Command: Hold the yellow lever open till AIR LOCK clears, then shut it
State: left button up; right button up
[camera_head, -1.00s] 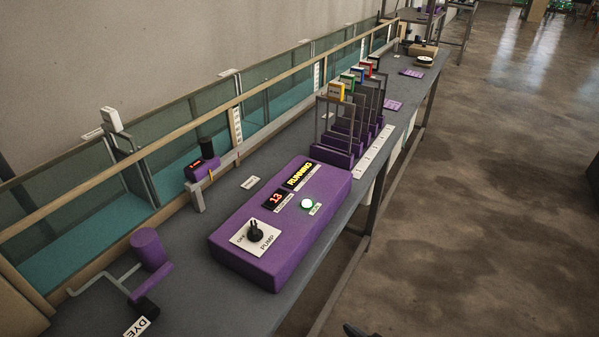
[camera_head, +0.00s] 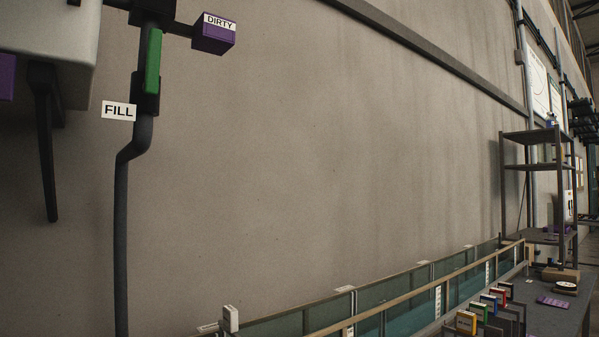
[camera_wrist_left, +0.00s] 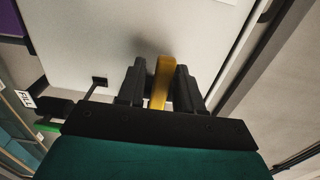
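In the left wrist view the yellow lever (camera_wrist_left: 163,78) stands between the two dark fingers of my left gripper (camera_wrist_left: 161,75), with little or no gap on either side. The gripper looks shut on it. A pale panel (camera_wrist_left: 185,35) lies behind the lever. The lever and both grippers are outside the head view. No AIR LOCK display shows in either current view. My right gripper is not in view.
In the head view a white box (camera_head: 50,45) hangs at the upper left, beside a dark pipe (camera_head: 122,220) with a green handle (camera_head: 153,60), a FILL label (camera_head: 119,111) and a purple DIRTY box (camera_head: 214,35). A glass-sided channel (camera_head: 400,300) and a shelf rack (camera_head: 538,137) stand at right.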

pick_arm(q)
jog(key=shift+o, duration=1.4)
jog(key=shift+r, duration=0.1)
jog(key=shift+s, duration=0.1)
jog(key=b+v, duration=0.1)
jog(key=v, duration=0.6)
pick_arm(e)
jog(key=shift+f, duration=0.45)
pick_arm(q)
jog(key=b+v, duration=0.2)
jog(key=v, duration=1)
jog(key=shift+s+d, duration=0.25)
jog(key=shift+s, duration=0.1)
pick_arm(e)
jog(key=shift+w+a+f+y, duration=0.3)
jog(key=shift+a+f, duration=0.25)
